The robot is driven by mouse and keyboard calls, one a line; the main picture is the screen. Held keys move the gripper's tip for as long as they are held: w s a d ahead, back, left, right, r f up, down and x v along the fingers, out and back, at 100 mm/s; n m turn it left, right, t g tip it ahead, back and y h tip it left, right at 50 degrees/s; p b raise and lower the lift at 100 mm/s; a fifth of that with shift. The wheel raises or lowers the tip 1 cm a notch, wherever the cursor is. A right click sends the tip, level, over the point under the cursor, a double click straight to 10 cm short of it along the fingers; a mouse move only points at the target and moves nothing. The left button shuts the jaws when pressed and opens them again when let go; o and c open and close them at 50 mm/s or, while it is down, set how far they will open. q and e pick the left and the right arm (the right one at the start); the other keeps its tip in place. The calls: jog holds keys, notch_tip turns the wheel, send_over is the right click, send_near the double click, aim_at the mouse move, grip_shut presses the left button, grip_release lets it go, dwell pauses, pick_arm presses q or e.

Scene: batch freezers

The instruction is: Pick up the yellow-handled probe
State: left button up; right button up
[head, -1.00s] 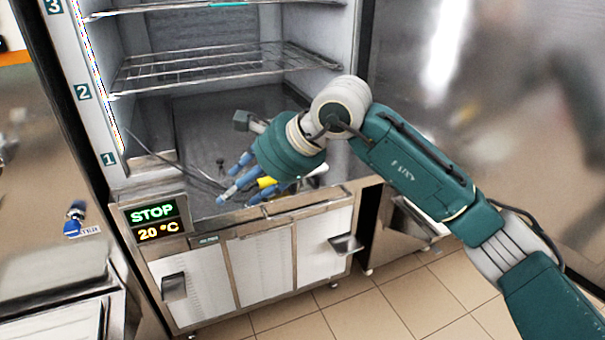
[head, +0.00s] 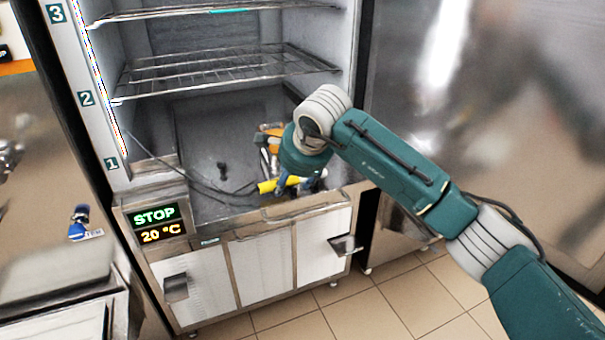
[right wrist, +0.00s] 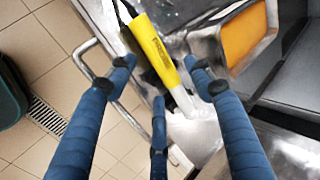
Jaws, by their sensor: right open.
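The yellow-handled probe (head: 278,184) lies near the front edge of the freezer's lowest compartment, with a dark cable running left from it. My right gripper (head: 294,187) is at its right end, with its fingers partly hidden by my wrist. In the right wrist view the yellow handle (right wrist: 150,45) lies between the spread blue fingers of my gripper (right wrist: 158,78), which is open. A pale end of the probe points down and right there. I cannot tell whether any finger touches it. My left gripper is not in view.
Wire shelves (head: 225,68) hang above the compartment. A display (head: 155,223) reads STOP and 20 °C. White door fronts with a metal handle (head: 345,244) are below. The compartment floor (head: 200,150) is largely bare. A blue object (head: 79,222) is at the left.

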jog(key=shift+x, duration=0.85)
grip_shut()
